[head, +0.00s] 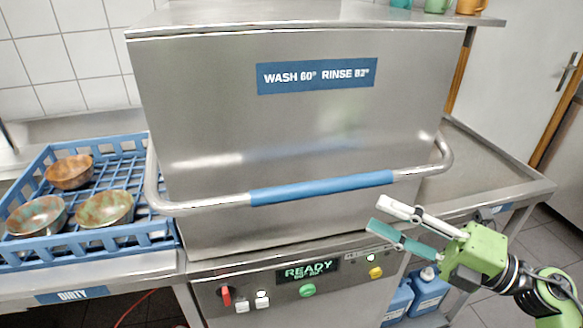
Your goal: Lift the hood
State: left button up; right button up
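The dishwasher hood (290,120) is a large steel box in the middle of the head view. It sits down on the machine, just above the control panel. Its bar handle runs across the front and has a blue grip (320,188) in the middle. My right gripper (374,214) is at the lower right, in front of the machine. Its two fingers are spread apart with nothing between them, and they point left toward the right part of the handle. My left gripper is not in view.
A blue rack (88,240) with several bowls stands on the left counter, labelled DIRTY. The panel display (306,270) reads READY. The right steel counter (485,175) is clear. Blue canisters (428,293) stand below.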

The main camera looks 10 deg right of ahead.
aim_at(335, 192)
jog(key=p+x, duration=0.1)
jog(key=x, duration=0.2)
jog(key=p+x, duration=0.2)
jog(key=x, duration=0.2)
jog(key=p+x, duration=0.1)
jog(key=x, duration=0.3)
jog(key=shift+w+r+p, duration=0.15)
jog(key=shift+r+p, duration=0.2)
jog(key=shift+r, duration=0.1)
jog(key=shift+w+a, duration=0.25)
jog(key=shift+a, duration=0.05)
jog(key=shift+f, duration=0.1)
grip_shut()
